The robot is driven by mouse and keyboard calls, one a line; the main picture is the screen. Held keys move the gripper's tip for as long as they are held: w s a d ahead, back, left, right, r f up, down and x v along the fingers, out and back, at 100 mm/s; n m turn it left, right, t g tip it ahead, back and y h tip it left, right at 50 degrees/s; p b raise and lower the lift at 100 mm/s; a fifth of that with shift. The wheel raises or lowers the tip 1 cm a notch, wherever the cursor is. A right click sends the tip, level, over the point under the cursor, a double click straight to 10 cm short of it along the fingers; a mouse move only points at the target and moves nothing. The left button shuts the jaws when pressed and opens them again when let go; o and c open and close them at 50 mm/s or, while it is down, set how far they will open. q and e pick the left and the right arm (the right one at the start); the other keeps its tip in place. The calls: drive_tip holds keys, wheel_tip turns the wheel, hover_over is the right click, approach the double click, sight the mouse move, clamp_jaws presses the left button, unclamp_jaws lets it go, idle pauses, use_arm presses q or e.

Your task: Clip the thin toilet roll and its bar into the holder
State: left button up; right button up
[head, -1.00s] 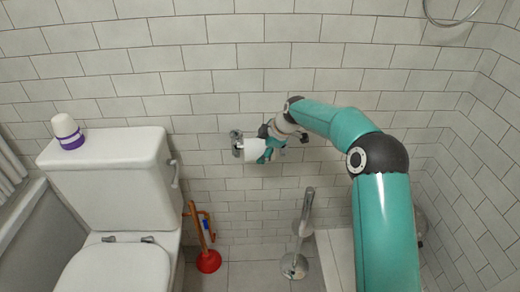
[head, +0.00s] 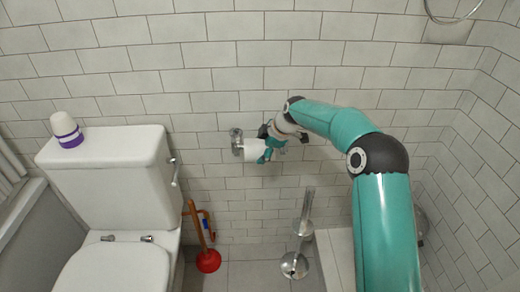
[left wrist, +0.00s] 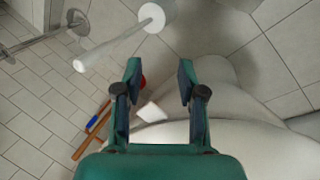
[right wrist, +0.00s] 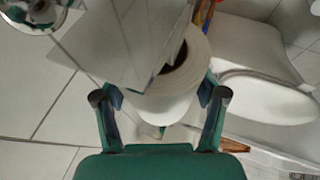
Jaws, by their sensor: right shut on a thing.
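The thin white toilet roll (head: 255,149) is at the wall in the head view, directly right of the chrome holder (head: 236,141). Its left end is against or very close to the holder; I cannot tell whether the bar is seated. My right gripper (head: 270,148) is shut on the roll from the right. In the right wrist view the roll (right wrist: 185,75) lies between the fingers (right wrist: 160,97), its brown core visible. The bar is not clearly visible. My left gripper (left wrist: 159,75) is open and empty in the left wrist view; it is outside the head view.
The toilet (head: 110,185) stands at the left, with a purple-and-white bottle (head: 66,130) on its tank. A red plunger (head: 207,261) stands beside it. A chrome stand (head: 295,265) is on the floor below my right arm. The wall right of my gripper is clear.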

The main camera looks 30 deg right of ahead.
drive_tip(key=shift+f, duration=0.2)
drive_tip(key=o, duration=1.3)
drive_tip(key=v, duration=1.2)
